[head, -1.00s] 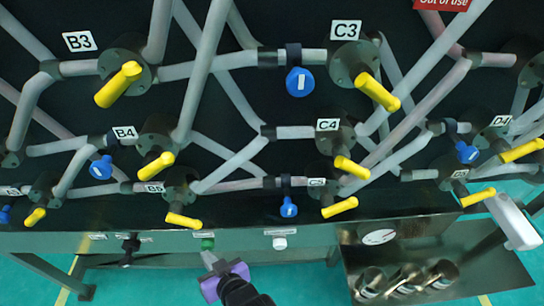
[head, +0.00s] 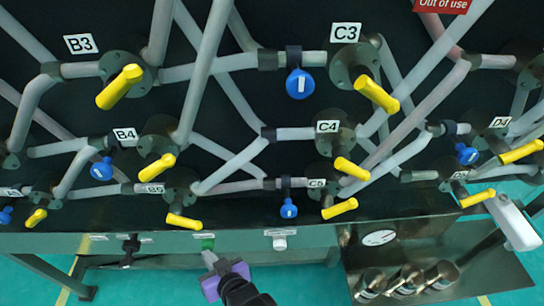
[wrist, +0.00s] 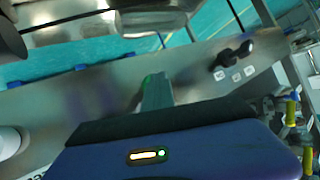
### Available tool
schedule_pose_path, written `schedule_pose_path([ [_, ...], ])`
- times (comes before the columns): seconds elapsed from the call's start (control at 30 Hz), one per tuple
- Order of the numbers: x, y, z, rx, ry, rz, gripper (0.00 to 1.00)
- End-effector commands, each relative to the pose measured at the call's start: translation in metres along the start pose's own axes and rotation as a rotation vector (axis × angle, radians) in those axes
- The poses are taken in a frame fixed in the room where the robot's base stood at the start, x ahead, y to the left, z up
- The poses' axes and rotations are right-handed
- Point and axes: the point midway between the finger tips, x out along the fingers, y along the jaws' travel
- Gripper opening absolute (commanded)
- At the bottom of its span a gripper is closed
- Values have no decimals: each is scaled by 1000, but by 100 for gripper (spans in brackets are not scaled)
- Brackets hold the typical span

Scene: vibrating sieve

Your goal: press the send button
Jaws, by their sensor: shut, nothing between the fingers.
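My gripper (head: 209,260) is shut and empty, with its fingertips pointing at the green button (head: 208,244) on the front panel. In the head view the tips appear just below the button; I cannot tell whether they touch it. In the wrist view the grey fingers (wrist: 155,93) cover most of the green button, and only a green trace shows at their tips. A white button (head: 280,243) sits to the right on the same panel. The small labels are too blurred to read, so I cannot confirm which button is send.
A black knob (head: 131,245) sits left of the green button and shows in the wrist view (wrist: 233,55). Above the panel are pipes with yellow handles (head: 184,221) and blue valves (head: 289,208). A gauge (head: 379,238) and metal cups (head: 404,279) are at lower right.

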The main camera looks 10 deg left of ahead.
Motion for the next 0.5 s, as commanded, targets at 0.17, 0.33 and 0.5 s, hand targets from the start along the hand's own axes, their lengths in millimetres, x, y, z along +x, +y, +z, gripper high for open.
schedule_pose_path([
  [0.17,-1,0,-2,0,3,2,0],
  [0.33,-12,-8,4,-1,-1,1,0],
  [0.5,-22,-16,13,-1,-2,0,0],
])
